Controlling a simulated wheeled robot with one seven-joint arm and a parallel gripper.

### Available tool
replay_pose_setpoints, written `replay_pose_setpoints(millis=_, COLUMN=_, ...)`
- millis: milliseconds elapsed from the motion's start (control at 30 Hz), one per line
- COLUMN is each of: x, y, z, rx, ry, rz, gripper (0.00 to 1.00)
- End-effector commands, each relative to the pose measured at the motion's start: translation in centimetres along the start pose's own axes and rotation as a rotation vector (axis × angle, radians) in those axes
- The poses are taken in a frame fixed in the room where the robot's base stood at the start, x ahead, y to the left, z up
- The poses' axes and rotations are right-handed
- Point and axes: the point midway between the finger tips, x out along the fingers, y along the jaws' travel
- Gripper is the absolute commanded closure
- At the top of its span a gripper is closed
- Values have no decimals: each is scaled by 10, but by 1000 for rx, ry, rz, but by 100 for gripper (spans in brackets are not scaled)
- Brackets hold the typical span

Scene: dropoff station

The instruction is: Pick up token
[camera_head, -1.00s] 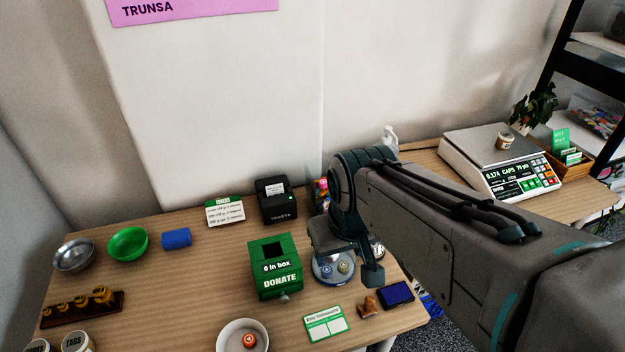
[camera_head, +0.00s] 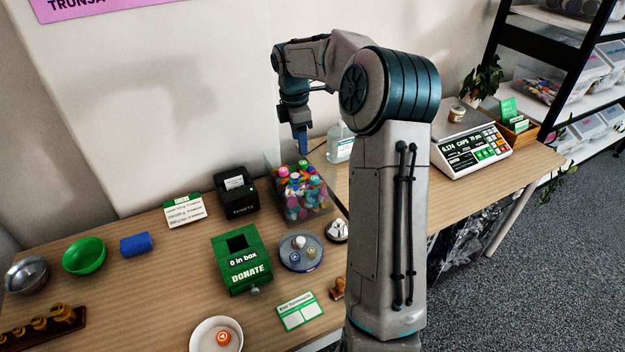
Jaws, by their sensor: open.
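An orange round token (camera_head: 223,338) with a white mark lies in a white bowl (camera_head: 196,338) at the front of the wooden table. A round clear-topped dish (camera_head: 290,264) right of the green donation box carries a few small pieces, including a blue-and-white disc (camera_head: 294,257). My gripper (camera_head: 301,150) is open and points down, high above the back of the table near the container of colorful caps. It is far from the white bowl and its fingers are seen from the side, with nothing visible in them.
The green donation box (camera_head: 241,274) reads "0 in box". A black printer (camera_head: 238,194), a clear container of colorful caps (camera_head: 303,192) and a pump bottle (camera_head: 340,143) stand behind. A scale (camera_head: 472,150) is on the right table.

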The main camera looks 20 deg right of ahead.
Motion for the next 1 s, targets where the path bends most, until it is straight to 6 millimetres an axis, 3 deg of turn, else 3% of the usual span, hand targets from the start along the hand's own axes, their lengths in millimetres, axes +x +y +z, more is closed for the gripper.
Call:
replay_pose_setpoints(millis=100, x=19, y=21, z=22, rx=-86, ry=36, rz=-10, gripper=47)
replay_pose_setpoints(millis=300, x=34, y=35, z=41, rx=-159, ry=63, rz=-12, gripper=47)
replay_pose_setpoints(millis=467, x=56, y=35, z=41, rx=-169, ry=66, rz=-14, gripper=47)
replay_pose_setpoints(millis=700, x=102, y=34, z=38, rx=-168, ry=66, rz=-13, gripper=47)
replay_pose_setpoints(millis=1000, x=126, y=33, z=39, rx=-166, ry=65, rz=-13, gripper=47)
